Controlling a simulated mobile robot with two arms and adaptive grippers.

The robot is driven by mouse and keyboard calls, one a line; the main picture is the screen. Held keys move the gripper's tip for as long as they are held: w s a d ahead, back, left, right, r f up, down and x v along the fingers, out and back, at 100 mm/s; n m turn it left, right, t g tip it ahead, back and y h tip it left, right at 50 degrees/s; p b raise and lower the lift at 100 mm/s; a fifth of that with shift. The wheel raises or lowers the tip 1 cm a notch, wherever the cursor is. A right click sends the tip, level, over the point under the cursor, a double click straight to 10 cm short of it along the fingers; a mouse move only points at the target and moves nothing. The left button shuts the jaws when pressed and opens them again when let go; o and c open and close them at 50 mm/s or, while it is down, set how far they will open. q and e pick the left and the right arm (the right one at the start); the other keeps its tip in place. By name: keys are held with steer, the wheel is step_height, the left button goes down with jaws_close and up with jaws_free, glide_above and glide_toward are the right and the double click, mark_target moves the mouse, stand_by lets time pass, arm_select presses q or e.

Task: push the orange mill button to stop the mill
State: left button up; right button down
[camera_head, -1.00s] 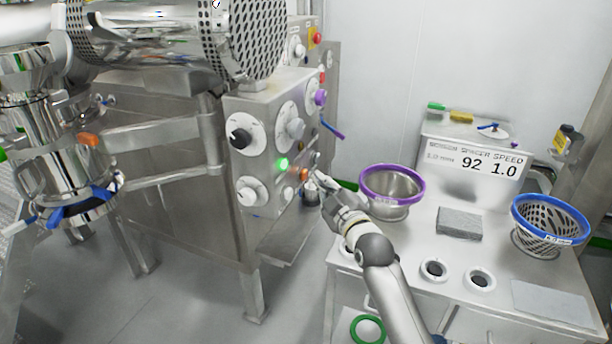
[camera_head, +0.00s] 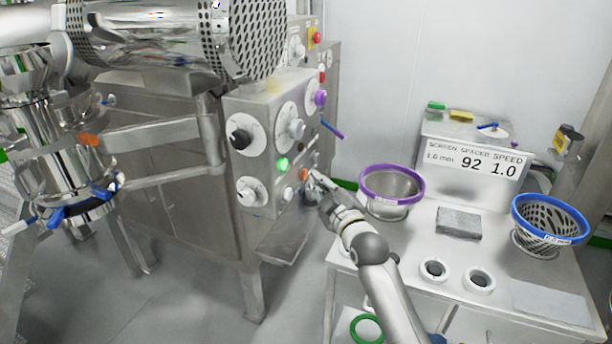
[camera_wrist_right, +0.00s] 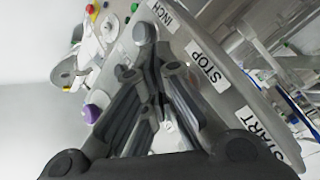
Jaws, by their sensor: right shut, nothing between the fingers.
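The orange button (camera_head: 304,175) is on the front of the steel control box (camera_head: 262,120), just right of and below a green button (camera_head: 283,164). My right gripper (camera_head: 314,181) is shut and empty, with its fingertips close beside the orange button. I cannot tell whether they touch it. In the right wrist view the shut fingers (camera_wrist_right: 160,100) point at the panel beside a STOP label (camera_wrist_right: 207,66); the orange button cannot be made out there behind them. My left gripper is not in view.
Several knobs, including a black one (camera_head: 240,138), surround the buttons. A START label (camera_wrist_right: 262,132) is nearby in the wrist view. A bench (camera_head: 400,235) at the right holds a purple-rimmed bowl (camera_head: 392,185) close to my right gripper and a blue-rimmed screen (camera_head: 550,220).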

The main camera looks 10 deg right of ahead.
steer(key=shift+w+a, duration=0.3)
steer(key=shift+a, duration=0.1)
stand_by(0.5)
stand_by(0.3)
steer(key=shift+s+d+p, duration=0.45)
steer(key=shift+s+d, duration=0.1)
steer(key=shift+d, duration=0.2)
steer(key=s+d, duration=0.1)
steer(key=d, duration=0.1)
steer(key=s+d+p, duration=0.1)
steer(key=d, duration=0.1)
steer(key=shift+s, duration=0.4)
